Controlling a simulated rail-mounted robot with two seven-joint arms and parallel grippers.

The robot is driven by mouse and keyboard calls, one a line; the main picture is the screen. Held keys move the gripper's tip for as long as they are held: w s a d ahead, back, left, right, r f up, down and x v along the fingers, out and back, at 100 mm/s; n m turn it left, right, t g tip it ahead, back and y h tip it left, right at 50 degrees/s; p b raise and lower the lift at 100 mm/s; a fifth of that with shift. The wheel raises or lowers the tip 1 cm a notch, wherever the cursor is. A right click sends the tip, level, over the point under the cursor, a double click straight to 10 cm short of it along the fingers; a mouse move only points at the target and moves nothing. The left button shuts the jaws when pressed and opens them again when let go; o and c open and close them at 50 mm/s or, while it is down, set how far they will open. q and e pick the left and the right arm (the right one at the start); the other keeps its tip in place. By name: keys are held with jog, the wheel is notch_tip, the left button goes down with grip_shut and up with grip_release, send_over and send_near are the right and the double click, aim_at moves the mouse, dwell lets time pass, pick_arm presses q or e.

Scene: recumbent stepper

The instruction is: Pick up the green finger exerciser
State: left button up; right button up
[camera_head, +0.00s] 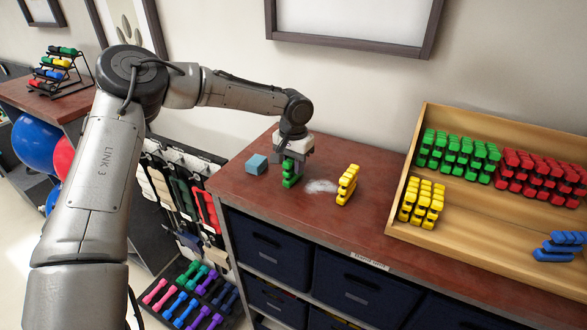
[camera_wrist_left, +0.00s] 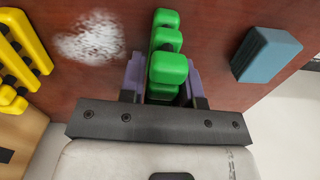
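The green finger exerciser (camera_head: 291,172) stands upright on the red-brown tabletop, or very close to it. My left gripper (camera_head: 292,157) is above it, pointing down, with its fingers around the exerciser's upper part. In the left wrist view the green exerciser (camera_wrist_left: 167,68) lies between the two purple-grey fingers of my left gripper (camera_wrist_left: 165,80), one on each side. The fingers are very near its sides; I cannot tell whether they press on it. My right gripper is not in view.
A blue block (camera_head: 257,165) lies left of the exerciser, and a yellow exerciser (camera_head: 347,185) stands to the right past a white powdery patch (camera_head: 322,186). A wooden display box (camera_head: 408,234) with green, red, yellow and blue exercisers stands farther right. Dark bins (camera_head: 265,249) sit below the tabletop.

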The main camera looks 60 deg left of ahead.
pick_arm(q)
jog(key=c, duration=0.5)
